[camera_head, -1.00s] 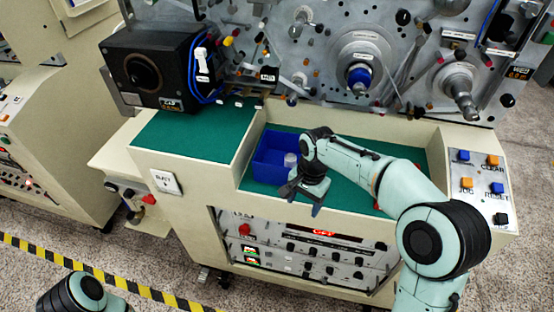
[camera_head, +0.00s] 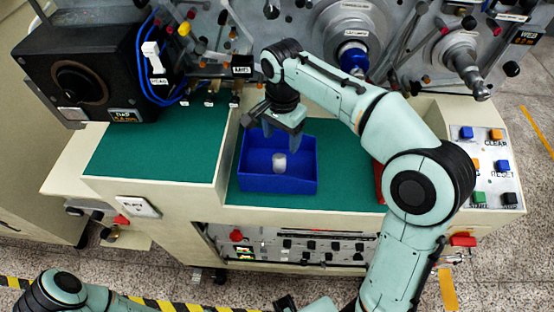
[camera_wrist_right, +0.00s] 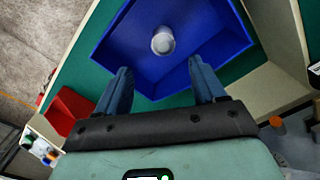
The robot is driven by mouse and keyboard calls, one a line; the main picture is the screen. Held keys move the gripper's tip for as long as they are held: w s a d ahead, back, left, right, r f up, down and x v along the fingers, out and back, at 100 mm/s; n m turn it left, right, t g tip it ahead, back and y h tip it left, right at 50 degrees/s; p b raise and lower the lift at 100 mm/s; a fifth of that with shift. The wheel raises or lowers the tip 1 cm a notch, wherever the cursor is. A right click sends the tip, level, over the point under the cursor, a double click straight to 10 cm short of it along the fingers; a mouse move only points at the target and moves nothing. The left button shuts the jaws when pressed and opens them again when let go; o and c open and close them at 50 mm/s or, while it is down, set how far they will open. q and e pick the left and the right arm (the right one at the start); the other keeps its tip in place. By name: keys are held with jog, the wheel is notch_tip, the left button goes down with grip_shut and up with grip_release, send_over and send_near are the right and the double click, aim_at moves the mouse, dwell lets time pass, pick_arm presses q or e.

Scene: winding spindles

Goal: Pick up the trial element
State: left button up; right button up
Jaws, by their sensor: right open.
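The trial element looks to be the small whitish-grey cylinder (camera_head: 279,162) standing inside the blue bin (camera_head: 250,180). In the right wrist view the cylinder (camera_wrist_right: 163,41) shows from above, inside the blue bin (camera_wrist_right: 215,52). My right gripper (camera_head: 281,146) is above the far part of the bin, pointing down. In the right wrist view its two fingers (camera_wrist_right: 162,85) are apart with nothing between them, and the cylinder lies beyond the fingertips. My left arm shows only in part at the bottom left; its gripper is out of the picture.
The bin sits on a green work surface (camera_head: 345,185) recessed in a cream console. A raised green ledge (camera_head: 150,150) is at the left, and a button panel (camera_head: 485,165) at the right. A machine panel with spindles (camera_head: 353,60) stands behind. A red object (camera_wrist_right: 68,112) lies beside the bin.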

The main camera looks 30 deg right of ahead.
aim_at(279, 158)
jog(key=f, duration=0.6)
jog(key=f+b, duration=0.1)
jog(key=f, duration=0.3)
jog(key=shift+w+a+f, duration=0.1)
jog(key=shift+w, duration=0.2)
jog(key=c, duration=1.1)
